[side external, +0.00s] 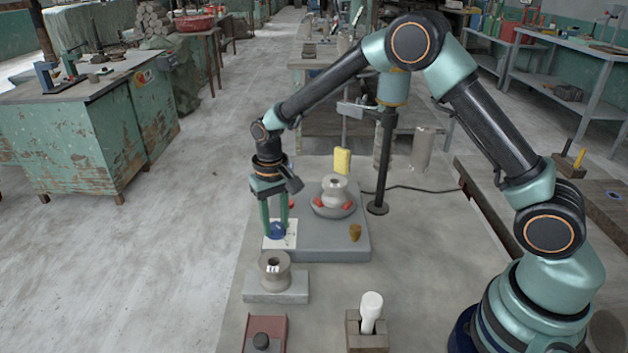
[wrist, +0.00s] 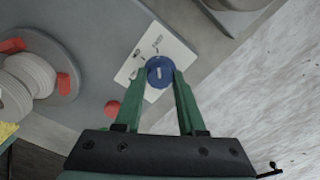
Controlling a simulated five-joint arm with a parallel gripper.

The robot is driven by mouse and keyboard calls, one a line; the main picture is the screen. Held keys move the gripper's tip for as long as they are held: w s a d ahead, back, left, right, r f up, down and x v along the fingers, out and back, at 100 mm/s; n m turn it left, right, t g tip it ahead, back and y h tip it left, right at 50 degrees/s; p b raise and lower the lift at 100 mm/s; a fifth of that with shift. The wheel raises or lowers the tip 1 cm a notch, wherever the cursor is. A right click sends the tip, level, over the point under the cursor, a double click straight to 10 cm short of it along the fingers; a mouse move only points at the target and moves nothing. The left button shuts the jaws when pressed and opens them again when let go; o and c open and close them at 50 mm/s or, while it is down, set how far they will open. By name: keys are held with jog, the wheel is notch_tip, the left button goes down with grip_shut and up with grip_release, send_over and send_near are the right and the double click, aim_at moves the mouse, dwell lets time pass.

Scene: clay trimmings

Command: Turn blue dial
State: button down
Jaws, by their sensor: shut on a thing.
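The blue dial (side external: 277,230) sits on a white plate (side external: 268,241) at the left front of a grey machine base. In the wrist view the dial (wrist: 160,71) is round and blue with a pale mark on its top. The white plate (wrist: 133,65) carries small printed marks around it. My gripper (side external: 277,226) reaches down from above with its green fingers at the dial. In the wrist view the fingertips of my gripper (wrist: 160,75) are shut on the dial, one on each side. The fingers partly hide the dial's sides.
A grey wheel (side external: 333,209) with red pieces and a pale spool stands on the base (side external: 340,246). A yellow block (side external: 342,160) stands behind. A brown knob (side external: 355,232) is to the right. Another spool (side external: 274,268) and a white-handled tool (side external: 371,308) are in front.

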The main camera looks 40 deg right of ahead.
aim_at(276, 225)
dwell(0.3)
jog(key=c, duration=0.5)
grip_release()
jog(key=shift+r, duration=0.1)
notch_tip(276, 225, up, 12)
